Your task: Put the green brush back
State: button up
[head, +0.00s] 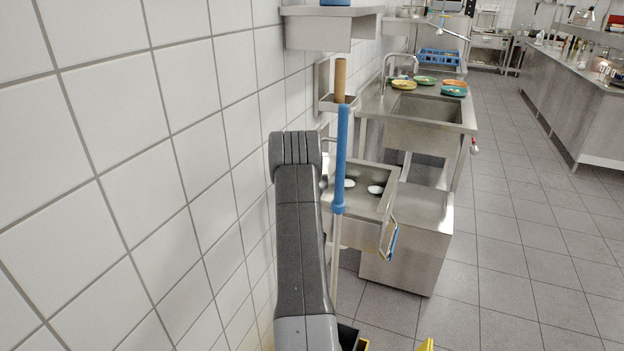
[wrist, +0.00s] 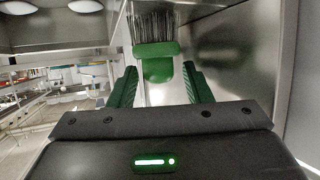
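The green brush (wrist: 159,66) shows in the wrist view, straight ahead of my gripper, with its dark bristles at the top of the picture. The brush is centred between the fingers. In the head view my arm hides the gripper, and I cannot make out the brush there.
A tiled wall runs along the left. A steel shelf (head: 332,32) juts from it above a blue pole with a wooden top (head: 341,150). A steel basin (head: 368,208) stands beyond. A sink (head: 428,108) with coloured plates lies farther back. The right-hand floor is clear.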

jog(key=shift+r, duration=0.25)
jog(key=shift+s+f, duration=0.15)
jog(key=shift+s, duration=0.1)
jog(key=b+v, duration=0.4)
jog(key=v, duration=0.7)
jog(key=shift+s+r, duration=0.2)
jog(key=shift+r, duration=0.1)
dwell(0.7)
